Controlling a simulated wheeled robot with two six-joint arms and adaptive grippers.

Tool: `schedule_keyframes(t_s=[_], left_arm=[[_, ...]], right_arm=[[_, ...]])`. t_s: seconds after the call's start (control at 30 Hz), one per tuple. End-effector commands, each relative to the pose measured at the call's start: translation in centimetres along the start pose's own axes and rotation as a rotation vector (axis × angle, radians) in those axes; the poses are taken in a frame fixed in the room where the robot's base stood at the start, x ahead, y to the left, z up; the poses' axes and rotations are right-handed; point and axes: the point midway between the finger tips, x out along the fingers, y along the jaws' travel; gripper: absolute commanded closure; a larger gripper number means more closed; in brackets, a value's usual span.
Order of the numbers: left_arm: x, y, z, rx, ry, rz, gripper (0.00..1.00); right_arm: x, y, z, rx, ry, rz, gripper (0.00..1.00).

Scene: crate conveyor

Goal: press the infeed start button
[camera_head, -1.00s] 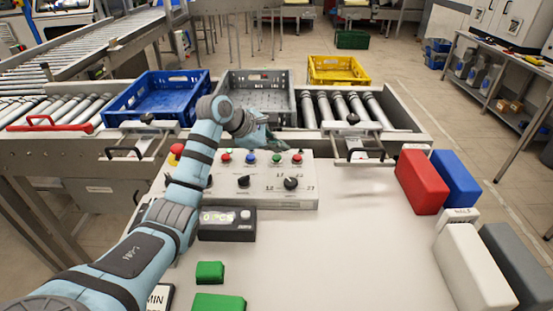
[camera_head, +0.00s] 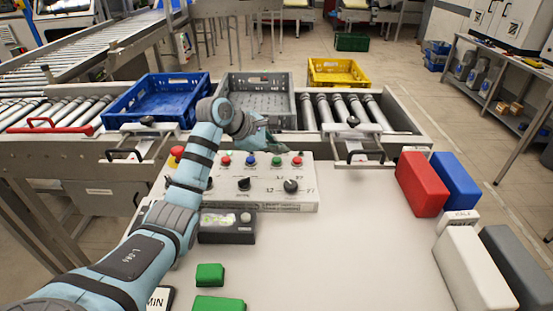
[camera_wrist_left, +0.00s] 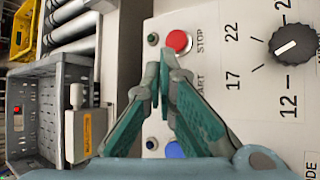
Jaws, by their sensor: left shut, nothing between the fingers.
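The control panel (camera_head: 262,198) stands on the white table, with a row of coloured buttons along its top. In the head view I see a red button (camera_head: 226,160), a blue button (camera_head: 250,160), a green button (camera_head: 275,161) and another red button (camera_head: 298,160). My left gripper (camera_head: 284,150) is shut and empty, just above the green button; contact cannot be told. In the left wrist view its fingertips (camera_wrist_left: 162,76) lie between the red STOP button (camera_wrist_left: 178,41) and a blue button (camera_wrist_left: 174,150), partly covering the START label (camera_wrist_left: 200,86). The button there is hidden. My right gripper is not in view.
Behind the panel, a blue crate (camera_head: 156,105) and a grey crate (camera_head: 233,105) sit on the roller conveyor (camera_head: 340,110). A black dial (camera_head: 291,186) and a display box (camera_head: 245,236) are nearby. Red (camera_head: 420,184) and blue blocks (camera_head: 454,184) stand at right.

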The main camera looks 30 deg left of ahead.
Motion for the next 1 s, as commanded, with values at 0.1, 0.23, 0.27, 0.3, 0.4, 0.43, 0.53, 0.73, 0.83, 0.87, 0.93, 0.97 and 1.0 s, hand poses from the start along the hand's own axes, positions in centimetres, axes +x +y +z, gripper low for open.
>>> schedule_keyframes(t_s=[0.1, 0.23, 0.27, 0.3, 0.4, 0.43, 0.53, 0.73, 0.83, 0.87, 0.93, 0.97, 1.0], left_arm=[[0.00, 0.00, -0.01, 0.000, 0.000, 0.000, 1.00], [0.20, -0.16, -0.16, 0.000, 0.000, 0.000, 1.00], [0.28, -0.22, -0.21, 0.000, 0.000, 0.000, 1.00], [0.39, -0.30, -0.29, 0.000, 0.000, 0.000, 1.00], [0.57, -0.43, -0.42, 0.000, 0.000, 0.001, 1.00], [0.58, -0.43, -0.42, 0.000, 0.000, 0.001, 1.00], [0.57, -0.42, -0.41, 0.000, 0.000, 0.001, 1.00], [0.58, -0.44, -0.42, 0.000, 0.000, 0.000, 1.00], [0.64, -0.49, -0.47, 0.000, 0.000, 0.000, 1.00], [0.67, -0.51, -0.49, 0.000, 0.000, 0.000, 1.00], [0.73, -0.56, -0.54, 0.000, 0.000, 0.000, 1.00], [0.76, -0.57, -0.55, 0.000, 0.000, 0.000, 1.00], [0.80, -0.60, -0.58, 0.000, 0.000, 0.000, 1.00]], right_arm=[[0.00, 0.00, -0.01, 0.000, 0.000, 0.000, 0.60], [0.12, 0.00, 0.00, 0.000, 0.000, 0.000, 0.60], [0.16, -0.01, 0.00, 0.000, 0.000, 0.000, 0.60], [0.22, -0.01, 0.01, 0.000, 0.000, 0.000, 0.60], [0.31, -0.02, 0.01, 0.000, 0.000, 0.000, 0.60], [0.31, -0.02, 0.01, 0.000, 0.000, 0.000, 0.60], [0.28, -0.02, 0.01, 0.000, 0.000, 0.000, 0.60], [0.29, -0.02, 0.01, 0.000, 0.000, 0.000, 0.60], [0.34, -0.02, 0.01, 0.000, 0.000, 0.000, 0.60], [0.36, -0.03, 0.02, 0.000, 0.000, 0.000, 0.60], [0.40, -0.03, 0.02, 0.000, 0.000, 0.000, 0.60], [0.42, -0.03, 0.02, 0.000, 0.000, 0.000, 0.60], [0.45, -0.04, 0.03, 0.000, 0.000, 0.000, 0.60]])
